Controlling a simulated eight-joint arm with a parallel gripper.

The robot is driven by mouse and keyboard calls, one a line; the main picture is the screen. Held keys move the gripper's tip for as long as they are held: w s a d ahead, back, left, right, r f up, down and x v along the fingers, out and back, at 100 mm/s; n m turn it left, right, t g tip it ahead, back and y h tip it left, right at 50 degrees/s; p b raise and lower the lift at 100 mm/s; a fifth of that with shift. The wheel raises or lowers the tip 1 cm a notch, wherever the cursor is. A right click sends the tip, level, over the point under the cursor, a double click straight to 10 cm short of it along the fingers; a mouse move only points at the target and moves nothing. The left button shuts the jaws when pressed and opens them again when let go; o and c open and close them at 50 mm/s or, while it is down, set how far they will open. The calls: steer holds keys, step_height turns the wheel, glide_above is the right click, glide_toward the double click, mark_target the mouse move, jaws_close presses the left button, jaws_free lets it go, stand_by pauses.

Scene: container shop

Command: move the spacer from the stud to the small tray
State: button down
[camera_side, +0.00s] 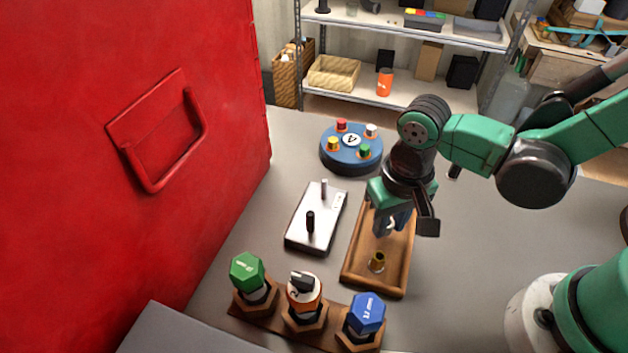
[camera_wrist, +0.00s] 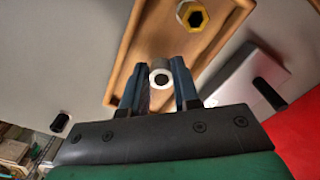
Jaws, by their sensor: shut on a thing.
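My gripper (camera_side: 385,228) is shut on a pale silvery spacer, a short tube with a dark hole. In the wrist view the spacer (camera_wrist: 160,69) sits between the two blue fingers. The gripper is over the wooden tray (camera_side: 353,270), a shallow brown rectangle with a raised rim. In the side view the fingers partly hide the spacer. A pale plate (camera_side: 303,235) left of the tray carries a dark upright stud (camera_side: 310,221) and a light pinkish post (camera_side: 324,187). The dark stud also shows in the wrist view (camera_wrist: 269,94), bare.
A brass hexagonal spacer (camera_side: 377,263) stands in the near part of the tray. A round blue base (camera_side: 350,161) with coloured knobs is behind. Green (camera_side: 247,271), orange (camera_side: 303,292) and blue (camera_side: 367,312) capped items stand in front. A red wall (camera_side: 130,240) is at left.

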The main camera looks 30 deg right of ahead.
mark_target(386, 237)
steer(key=shift+f, duration=0.45)
steer(key=shift+f, duration=0.15)
steer(key=c, duration=0.9)
jaws_free()
step_height(386, 237, up, 12)
steer(key=w+d+t, duration=0.1)
steer(key=d+t, duration=0.1)
steer(key=d, duration=0.2)
steer(key=w+d+n+t, duration=0.1)
steer(key=d+t, duration=0.1)
steer(key=d, duration=0.2)
steer(key=w+d+t, duration=0.1)
steer(key=d+t, duration=0.2)
steer(key=d, duration=0.1)
steer(key=shift+w+r, duration=0.1)
steer(key=shift+r, duration=0.2)
steer(key=shift+a, duration=0.1)
